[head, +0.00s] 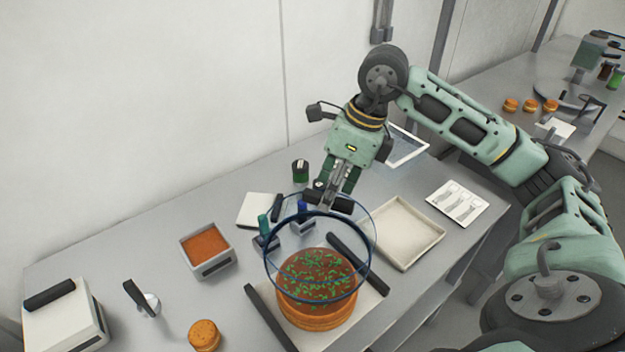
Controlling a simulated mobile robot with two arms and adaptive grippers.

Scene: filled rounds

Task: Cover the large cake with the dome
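The large cake (316,315) is a round brown layered cake with green bits on top. It sits on a pale board at the front middle of the table. The dome (368,226) is clear with a dark blue rim. It hangs over the cake, its rim crossing the cake's top in the head view, with the cake's side showing below the rim. My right gripper (333,200) comes down from behind and appears shut on the top of the dome; the knob itself is hidden between the fingers. My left gripper is out of view.
Dark bars (270,318) lie on both sides of the cake. A shallow tray (408,232) is to the right, and a square container of orange filling (207,250) to the left. A small round cake (204,335) is at front left. Blue and green-capped items stand behind the dome.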

